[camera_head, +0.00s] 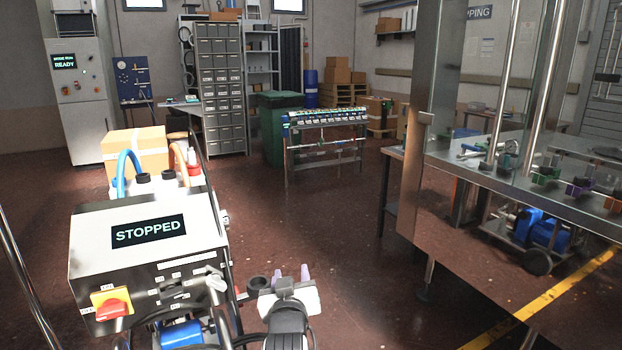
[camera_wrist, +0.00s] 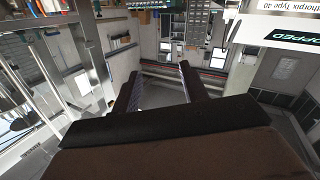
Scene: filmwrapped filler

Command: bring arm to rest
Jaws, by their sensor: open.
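My gripper (camera_head: 292,275) shows at the bottom middle of the head view, beyond a dark arm link of mine. Its two fingers point away from me, over the floor. In the wrist view my gripper (camera_wrist: 158,84) has its two dark fingers spread apart, with nothing between them. The wrist picture is upside down. Just left of my gripper in the head view stands a metal control box (camera_head: 145,255) with a screen reading STOPPED. I cannot tell whether the gripper touches anything there.
A glass-sided machine frame (camera_head: 470,215) with steel posts fills the right. A cardboard box (camera_head: 135,148) is behind the control box. The brown floor (camera_head: 320,225) is clear in the middle.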

